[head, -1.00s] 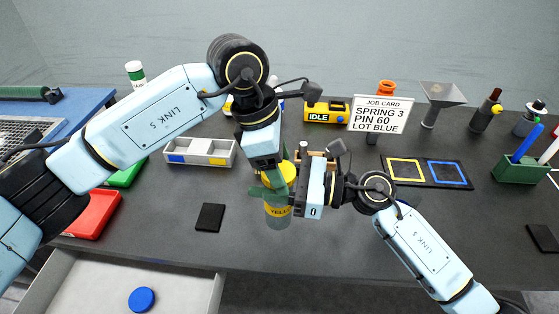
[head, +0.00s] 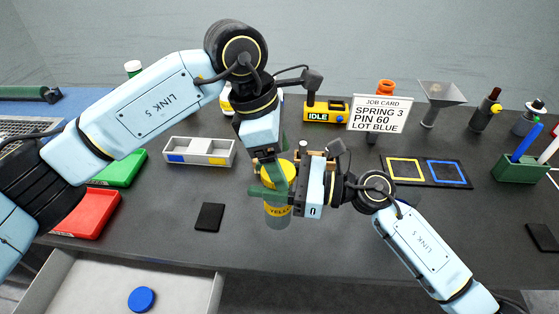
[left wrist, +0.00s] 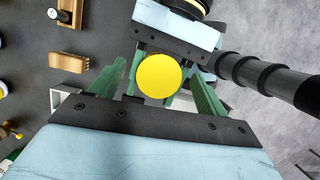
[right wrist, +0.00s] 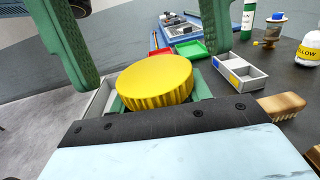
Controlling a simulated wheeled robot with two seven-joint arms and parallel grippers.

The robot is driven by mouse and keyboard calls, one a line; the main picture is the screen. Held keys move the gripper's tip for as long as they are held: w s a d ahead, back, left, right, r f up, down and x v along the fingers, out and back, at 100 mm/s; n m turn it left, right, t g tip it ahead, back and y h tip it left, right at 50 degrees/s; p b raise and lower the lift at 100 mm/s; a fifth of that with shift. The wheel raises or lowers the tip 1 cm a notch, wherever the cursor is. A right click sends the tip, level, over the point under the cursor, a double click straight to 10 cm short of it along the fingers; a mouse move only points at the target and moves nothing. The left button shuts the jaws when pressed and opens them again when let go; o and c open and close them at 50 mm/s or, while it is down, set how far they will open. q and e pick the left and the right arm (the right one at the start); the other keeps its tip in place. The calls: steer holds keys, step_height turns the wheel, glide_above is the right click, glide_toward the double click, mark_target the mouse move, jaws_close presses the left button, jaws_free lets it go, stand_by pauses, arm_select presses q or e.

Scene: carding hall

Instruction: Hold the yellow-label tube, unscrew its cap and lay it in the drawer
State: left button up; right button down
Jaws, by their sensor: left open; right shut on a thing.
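The yellow-label tube (head: 278,218) stands upright near the table's front edge, a yellow cap (head: 271,169) on top. My right gripper (head: 280,196) comes from the right and is shut on the tube below the cap. My left gripper (left wrist: 160,84) is open over the cap; in the left wrist view its green fingers stand apart on both sides of the cap (left wrist: 158,76). In the right wrist view the ribbed cap (right wrist: 155,82) has left fingers above it at either side. The drawer (head: 120,275) is open at bottom left, with a blue cap (head: 141,299) inside.
A black pad (head: 210,217) lies left of the tube. A red tray (head: 88,213), a green tray (head: 122,170) and a divided box (head: 198,152) stand left. The job card (head: 379,115) and yellow IDLE device (head: 326,111) are behind. The table front right is mostly clear.

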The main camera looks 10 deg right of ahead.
arm_select(q)
step_height(320, 180, up, 2)
steer(key=shift+r, duration=0.2)
steer(key=shift+o, duration=0.5)
steer(key=shift+r, duration=0.3)
steer(key=a+r, duration=0.4)
steer(key=r, duration=0.2)
steer(key=x, duration=1.1)
steer(key=shift+w+f, duration=0.2)
steer(key=shift+w, duration=0.15)
steer(key=c, duration=1.1)
steer(key=o, duration=1)
